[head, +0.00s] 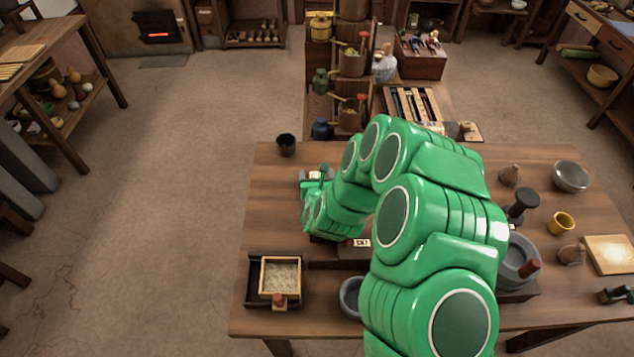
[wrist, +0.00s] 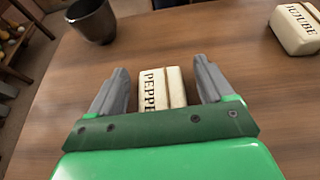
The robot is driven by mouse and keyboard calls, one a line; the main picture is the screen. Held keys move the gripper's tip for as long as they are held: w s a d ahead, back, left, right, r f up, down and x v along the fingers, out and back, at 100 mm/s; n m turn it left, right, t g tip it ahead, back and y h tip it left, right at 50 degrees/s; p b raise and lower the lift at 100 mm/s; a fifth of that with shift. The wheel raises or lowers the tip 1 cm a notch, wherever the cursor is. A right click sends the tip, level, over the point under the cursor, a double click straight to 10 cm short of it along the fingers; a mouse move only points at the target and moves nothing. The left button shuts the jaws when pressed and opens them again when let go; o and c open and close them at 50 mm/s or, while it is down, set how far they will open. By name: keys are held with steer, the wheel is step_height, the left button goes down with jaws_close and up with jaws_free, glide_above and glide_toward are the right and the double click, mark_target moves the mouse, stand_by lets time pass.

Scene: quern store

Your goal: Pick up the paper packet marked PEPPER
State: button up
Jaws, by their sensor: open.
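The cream paper packet marked PEPPER (wrist: 162,90) lies on the wooden table in the wrist view, its lettering partly hidden by my gripper's base. My gripper (wrist: 161,68) is open, with one grey finger on each side of the packet. Gaps show between the fingers and the packet, and it is not clasped. In the head view my gripper (head: 316,180) is low over the table's left part, and the packet there is mostly hidden and too small to read.
A dark cup (head: 286,144) stands beyond the packet. A similar packet marked JUJUBE (wrist: 297,28) lies to the right in the wrist view. A tray with a wooden box of grain (head: 264,262) and a grey bowl (head: 350,296) are nearer on the table (head: 262,205).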

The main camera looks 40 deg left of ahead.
steer(key=c, duration=1)
steer(key=shift+c, duration=0.2)
